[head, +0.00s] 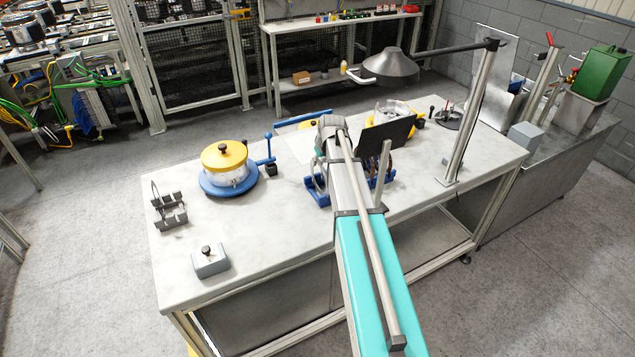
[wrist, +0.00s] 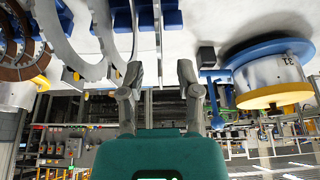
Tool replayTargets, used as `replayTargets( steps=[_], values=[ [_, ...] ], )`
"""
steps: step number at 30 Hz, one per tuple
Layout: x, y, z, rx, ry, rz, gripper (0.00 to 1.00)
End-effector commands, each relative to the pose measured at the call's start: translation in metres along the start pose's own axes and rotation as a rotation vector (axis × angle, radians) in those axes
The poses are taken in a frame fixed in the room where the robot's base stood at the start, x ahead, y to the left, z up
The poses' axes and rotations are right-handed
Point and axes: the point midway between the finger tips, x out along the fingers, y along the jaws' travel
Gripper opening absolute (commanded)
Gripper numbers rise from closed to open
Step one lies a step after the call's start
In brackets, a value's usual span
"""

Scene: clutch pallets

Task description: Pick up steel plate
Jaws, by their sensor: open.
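In the wrist view, which looks inverted, grey steel plates stand on edge as large toothed rings, one at the upper left (wrist: 62,35) and another beside it (wrist: 103,30). A thin plate (wrist: 158,28), seen nearly edge-on, hangs in line with the gap of my gripper (wrist: 160,68). My gripper is open, with a finger to either side of that line; I cannot tell whether the plate is between the fingertips. The plates stand in a blue rack (wrist: 88,17), which shows in the head view (head: 384,188) partly hidden by my arm.
Brown discs (wrist: 20,45) stand beyond the grey plates. On the white table (head: 270,240) are a blue and yellow drum fixture (head: 225,175), a grey stand (head: 170,210) and a small grey box (head: 210,261). A dark panel (head: 385,138) and a post (head: 470,115) rise to the right.

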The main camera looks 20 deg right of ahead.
Motion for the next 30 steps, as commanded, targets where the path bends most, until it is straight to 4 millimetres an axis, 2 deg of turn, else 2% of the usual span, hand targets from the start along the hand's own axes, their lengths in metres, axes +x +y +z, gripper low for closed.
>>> replayTargets(
  steps=[3,9,30],
  values=[
    [0.014,0.0,0.001,0.0,0.0,0.0,0.44],
    [0.025,0.0,0.001,0.0,0.0,0.0,0.44],
    [0.027,0.0,0.0,0.0,0.0,0.0,0.44]
  ],
)
